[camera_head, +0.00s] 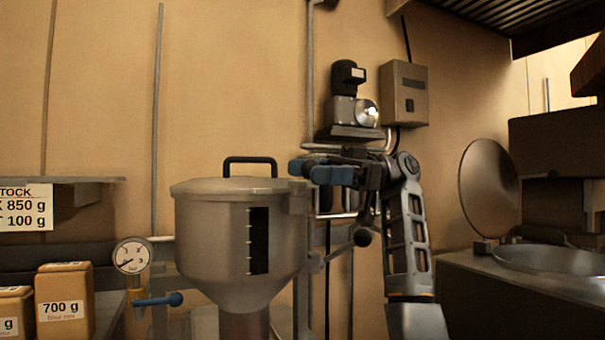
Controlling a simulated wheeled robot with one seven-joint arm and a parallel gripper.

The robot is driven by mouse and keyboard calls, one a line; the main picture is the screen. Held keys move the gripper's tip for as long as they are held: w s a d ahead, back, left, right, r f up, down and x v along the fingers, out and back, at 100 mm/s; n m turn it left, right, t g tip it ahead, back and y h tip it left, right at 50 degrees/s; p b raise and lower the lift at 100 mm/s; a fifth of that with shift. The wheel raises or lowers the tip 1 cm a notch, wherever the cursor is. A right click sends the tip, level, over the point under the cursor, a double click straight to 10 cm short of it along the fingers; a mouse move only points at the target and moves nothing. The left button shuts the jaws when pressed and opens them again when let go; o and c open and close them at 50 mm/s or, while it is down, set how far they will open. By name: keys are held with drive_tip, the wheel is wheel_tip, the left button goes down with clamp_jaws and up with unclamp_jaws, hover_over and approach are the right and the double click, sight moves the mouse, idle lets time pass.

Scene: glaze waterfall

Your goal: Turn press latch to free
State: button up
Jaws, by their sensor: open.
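My gripper (312,171) is in the middle of the view, with its blue-grey fingers pointing left. It is open and nothing shows between the fingers. It is at the upper right of the steel hopper (212,235), near the lid's edge; I cannot tell whether they touch. A dark ball-ended lever (363,237) hangs just below my gripper, partly behind my arm. I cannot tell which part is the press latch. A round metal plate (488,188) stands raised over a round pan (560,260) at the right, and no latch is clear there.
A pressure gauge (131,256) and a blue-handled valve (160,299) are left of the hopper. Boxes (65,300) stand at the lower left. A motor unit (348,95) and a grey control box (404,93) are behind my arm. A dark hood (500,20) overhangs the upper right.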

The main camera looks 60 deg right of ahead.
drive_tip(key=shift+v, duration=2.55)
